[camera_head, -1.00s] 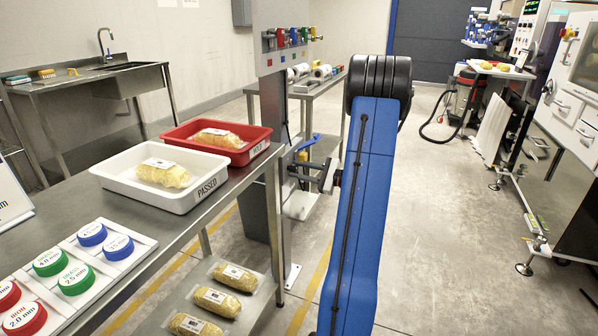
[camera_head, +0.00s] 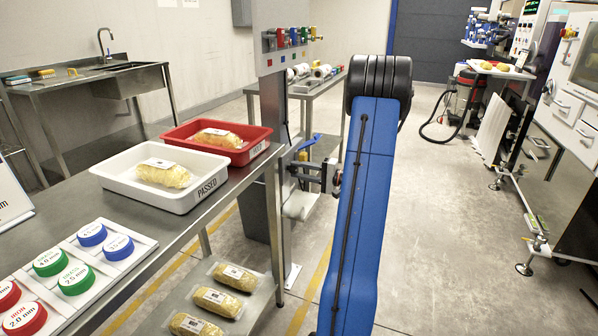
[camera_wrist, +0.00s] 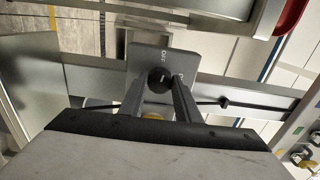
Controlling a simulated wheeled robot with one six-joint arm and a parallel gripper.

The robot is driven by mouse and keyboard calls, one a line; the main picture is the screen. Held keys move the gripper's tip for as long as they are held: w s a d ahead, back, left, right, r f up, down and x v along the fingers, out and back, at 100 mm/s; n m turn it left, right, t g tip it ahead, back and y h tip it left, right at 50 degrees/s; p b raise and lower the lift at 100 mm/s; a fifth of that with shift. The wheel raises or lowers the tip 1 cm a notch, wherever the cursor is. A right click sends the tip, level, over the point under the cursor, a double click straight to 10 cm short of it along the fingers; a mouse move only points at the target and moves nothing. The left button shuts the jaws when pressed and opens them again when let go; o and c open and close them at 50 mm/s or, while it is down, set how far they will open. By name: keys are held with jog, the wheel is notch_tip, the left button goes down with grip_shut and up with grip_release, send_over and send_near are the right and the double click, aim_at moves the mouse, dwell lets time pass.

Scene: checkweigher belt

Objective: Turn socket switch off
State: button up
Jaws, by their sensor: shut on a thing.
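The socket switch (camera_wrist: 150,60) is a grey box with a round black knob (camera_wrist: 160,81) in the middle of the wrist view. A white OFF label sits above the knob, and another marking at its right is partly hidden. My gripper (camera_wrist: 159,90) is shut on the knob, with one finger on each side of it. The knob's pointer direction is hard to tell. In the head view my gripper (camera_head: 328,177) is beside the grey post, left of my blue arm, and the switch is too small to make out clearly.
The grey post (camera_head: 270,120) carries coloured fittings (camera_head: 290,37) at its top. A steel table left of it holds a white PASSED tray (camera_head: 209,196) and a red tray (camera_head: 257,149). Packed goods lie on the lower shelf.

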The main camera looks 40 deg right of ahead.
jog(key=shift+f+n, duration=0.1)
jog(key=shift+n, duration=0.9)
jog(key=o, duration=1)
jog(key=shift+o, duration=0.2)
jog(key=v, duration=1.7)
jog(key=shift+s, duration=0.25)
